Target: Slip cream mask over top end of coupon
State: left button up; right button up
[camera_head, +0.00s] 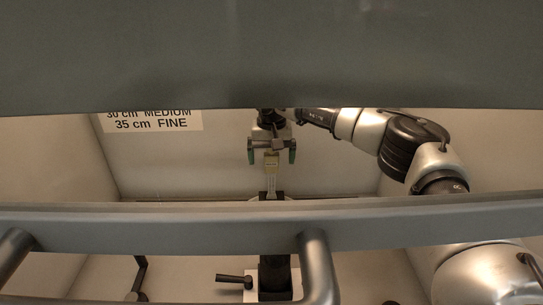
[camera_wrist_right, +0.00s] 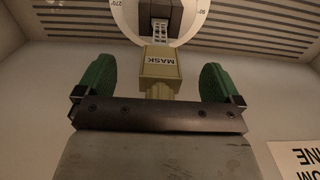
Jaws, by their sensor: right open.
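The cream mask (camera_wrist_right: 160,66), marked MASK, sits at the top end of the upright coupon (camera_wrist_right: 160,41), in line with it. It also shows in the head view (camera_head: 271,160), above the coupon's narrow part (camera_head: 271,183). A narrower tan piece (camera_wrist_right: 158,91) shows on the gripper side of the mask; I cannot tell whether it is the coupon's end or part of the mask. My right gripper (camera_head: 272,154) is open, its green fingers on either side of the mask with gaps, not touching it. My left gripper is not in view.
A dark clamp (camera_wrist_right: 160,12) holds the coupon's lower end over a white dial (camera_wrist_right: 187,30) with degree marks. A grey rail (camera_head: 180,228) crosses the front, and a grey panel (camera_head: 270,55) covers the top of the head view. A printed sign (camera_head: 152,121) hangs on the back wall.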

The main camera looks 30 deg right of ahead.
jog(key=shift+r+p, duration=1.65)
jog(key=shift+r, duration=0.8)
jog(key=shift+r, duration=0.1)
notch_tip(320, 180, up, 10)
jog(key=b, duration=0.2)
jog(key=shift+r+b, duration=0.25)
jog(key=shift+b, duration=0.05)
